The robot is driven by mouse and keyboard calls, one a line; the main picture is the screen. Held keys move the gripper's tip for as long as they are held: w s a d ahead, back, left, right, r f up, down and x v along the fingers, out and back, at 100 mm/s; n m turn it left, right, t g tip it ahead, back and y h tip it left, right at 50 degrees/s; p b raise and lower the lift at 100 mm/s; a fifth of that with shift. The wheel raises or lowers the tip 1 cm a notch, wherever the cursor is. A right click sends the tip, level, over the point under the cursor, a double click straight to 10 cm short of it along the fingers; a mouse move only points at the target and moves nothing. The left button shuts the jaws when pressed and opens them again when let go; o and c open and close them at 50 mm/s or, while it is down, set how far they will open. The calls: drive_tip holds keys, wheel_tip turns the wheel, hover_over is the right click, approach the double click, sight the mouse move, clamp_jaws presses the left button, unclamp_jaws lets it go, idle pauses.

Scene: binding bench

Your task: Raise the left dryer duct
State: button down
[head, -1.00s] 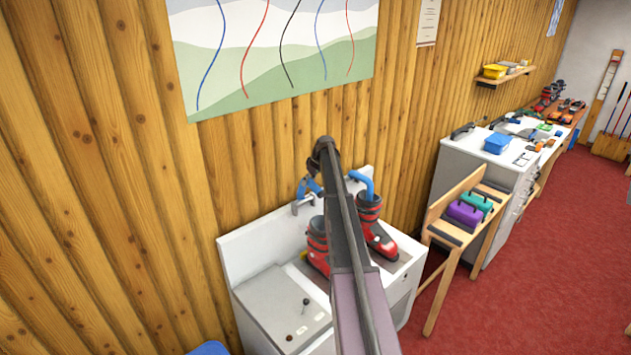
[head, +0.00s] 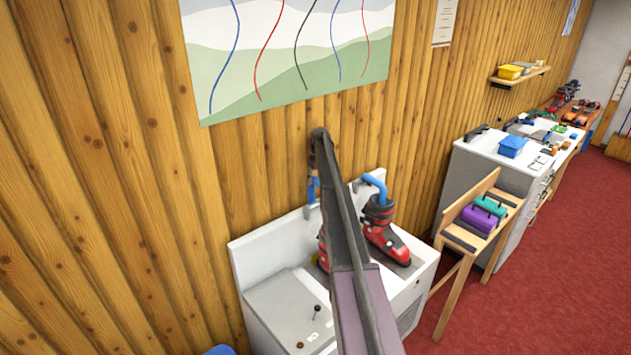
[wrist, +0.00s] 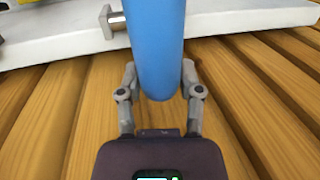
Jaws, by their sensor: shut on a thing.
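The left dryer duct is a blue tube. In the head view a short upright piece of the left duct (head: 313,190) shows beside my arm. In the wrist view the duct (wrist: 155,40) runs down between my fingers, and its rounded end shows. My gripper (wrist: 160,78) is shut on the duct, one finger on each side. In the head view my arm hides much of the gripper and duct. The right dryer duct (head: 376,183) is a blue bend above a red boot (head: 384,235).
The white dryer bench (head: 283,305) stands against the log wall (head: 130,200), with a small lever (head: 316,311) on top. Another red boot (head: 323,251) is mostly behind my arm. A wooden rack (head: 462,235) with purple and teal cases stands at the right.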

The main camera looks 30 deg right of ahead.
drive_tip(key=shift+w, duration=0.15)
drive_tip(key=shift+c, duration=1.4)
unclamp_jaws()
drive_tip(key=shift+r, duration=0.15)
